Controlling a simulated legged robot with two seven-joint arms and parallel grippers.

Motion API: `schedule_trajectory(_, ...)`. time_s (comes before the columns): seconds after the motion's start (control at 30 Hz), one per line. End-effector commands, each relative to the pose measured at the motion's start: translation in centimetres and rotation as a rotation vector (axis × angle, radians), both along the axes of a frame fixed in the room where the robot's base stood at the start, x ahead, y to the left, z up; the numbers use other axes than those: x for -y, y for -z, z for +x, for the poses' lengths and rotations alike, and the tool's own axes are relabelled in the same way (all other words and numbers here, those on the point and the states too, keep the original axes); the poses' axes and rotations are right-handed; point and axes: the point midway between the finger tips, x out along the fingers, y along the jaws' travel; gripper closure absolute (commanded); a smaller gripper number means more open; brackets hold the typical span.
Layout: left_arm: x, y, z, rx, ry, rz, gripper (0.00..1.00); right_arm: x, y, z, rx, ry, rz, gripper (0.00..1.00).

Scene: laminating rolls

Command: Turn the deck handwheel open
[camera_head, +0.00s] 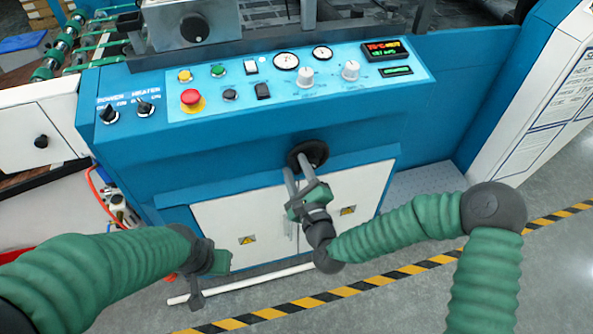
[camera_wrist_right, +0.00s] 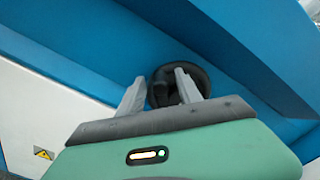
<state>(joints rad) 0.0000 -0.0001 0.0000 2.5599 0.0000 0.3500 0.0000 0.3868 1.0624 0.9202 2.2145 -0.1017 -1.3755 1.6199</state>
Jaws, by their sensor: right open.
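The handwheel (camera_head: 313,152) is a black round wheel on the blue front of the machine, below the control panel and above the white cabinet doors. In the right wrist view the handwheel (camera_wrist_right: 162,92) shows behind and between the two grey fingers. My right gripper (camera_head: 299,171) is open, pointing at the wheel, with its fingertips at the wheel's face. I cannot tell whether they touch the wheel. My left gripper (camera_head: 212,263) is low at the left, in front of the cabinet and away from the wheel; its fingers are not clear.
The sloping control panel (camera_head: 330,77) with knobs, gauges and a red emergency button (camera_head: 191,97) lies above the wheel. A blue ledge (camera_head: 380,158) runs beneath it. White cabinet doors (camera_head: 235,220) are below. A striped floor line (camera_head: 400,270) crosses the open floor in front.

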Motion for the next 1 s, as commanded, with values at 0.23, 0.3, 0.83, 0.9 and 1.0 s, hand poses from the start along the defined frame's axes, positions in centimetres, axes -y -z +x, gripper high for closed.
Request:
schedule_trajectory(0.23, 0.0, -0.02, 0.0, 0.0, 0.0, 0.0, 1.0, 0.01, 0.0, -0.04, 0.0, 0.0, 0.0, 0.73)
schedule_trajectory(0.3, 0.0, -0.02, 0.0, 0.0, 0.0, 0.0, 1.0, 0.02, 0.01, -0.04, 0.0, 0.0, 0.0, 0.82)
schedule_trajectory(0.83, 0.0, -0.02, 0.0, 0.0, 0.0, 0.0, 1.0, -0.04, 0.13, -0.1, 0.004, -0.001, -0.015, 1.0)
schedule_trajectory(0.9, 0.0, -0.03, 0.0, 0.0, 0.0, 0.0, 1.0, -0.09, 0.21, -0.11, 0.01, -0.001, -0.033, 1.0)
schedule_trajectory(1.0, 0.0, -0.06, 0.0, 0.0, 0.0, 0.0, 1.0, -0.19, 0.41, -0.15, 0.023, -0.002, -0.071, 1.0)
